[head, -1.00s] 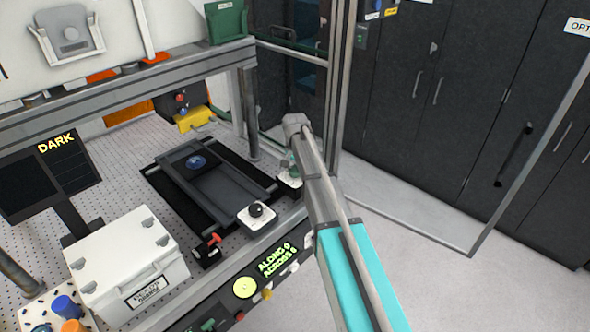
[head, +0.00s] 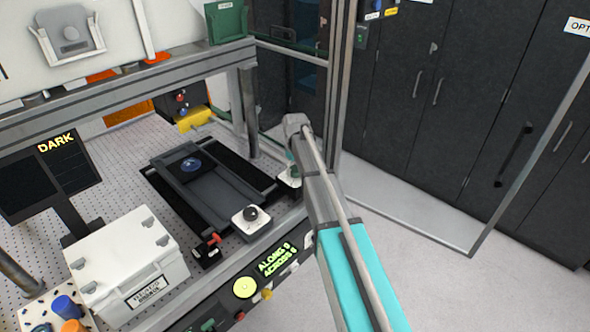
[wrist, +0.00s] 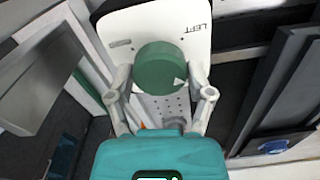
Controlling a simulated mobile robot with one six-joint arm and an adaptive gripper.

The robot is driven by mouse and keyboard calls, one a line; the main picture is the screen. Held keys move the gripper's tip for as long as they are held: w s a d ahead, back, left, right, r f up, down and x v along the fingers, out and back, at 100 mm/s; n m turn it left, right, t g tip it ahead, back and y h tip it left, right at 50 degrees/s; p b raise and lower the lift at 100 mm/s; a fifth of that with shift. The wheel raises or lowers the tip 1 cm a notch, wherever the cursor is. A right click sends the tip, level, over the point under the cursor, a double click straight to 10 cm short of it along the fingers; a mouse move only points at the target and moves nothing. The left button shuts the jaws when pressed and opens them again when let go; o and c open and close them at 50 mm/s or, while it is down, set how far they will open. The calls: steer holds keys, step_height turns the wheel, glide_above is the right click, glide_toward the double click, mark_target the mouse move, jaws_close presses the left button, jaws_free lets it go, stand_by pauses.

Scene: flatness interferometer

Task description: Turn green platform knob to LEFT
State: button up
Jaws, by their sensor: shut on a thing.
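The green knob (wrist: 160,68) sits on a white plate (wrist: 186,18) marked LEFT in the wrist view. A white triangle on the knob's top is at its lower right, apart from the LEFT label at the plate's upper right. My gripper (wrist: 160,76) has one finger on each side of the knob and is shut on it. In the head view my arm largely hides the knob, and part of its white plate (head: 287,181) shows. The dark platform (head: 207,180) carries a blue disc (head: 191,165) and lies on black rails.
A black knob on a white plate (head: 238,226) and a red-handled lever (head: 214,239) are near the platform's front. A white box (head: 115,262) stands at left. A green readout (head: 274,258) is on the front edge. A metal frame post (head: 249,110) rises behind.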

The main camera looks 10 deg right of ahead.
steer(key=n, duration=0.4)
steer(key=shift+n, duration=2.1)
steer(key=o, duration=1.1)
steer(key=shift+m, duration=0.4)
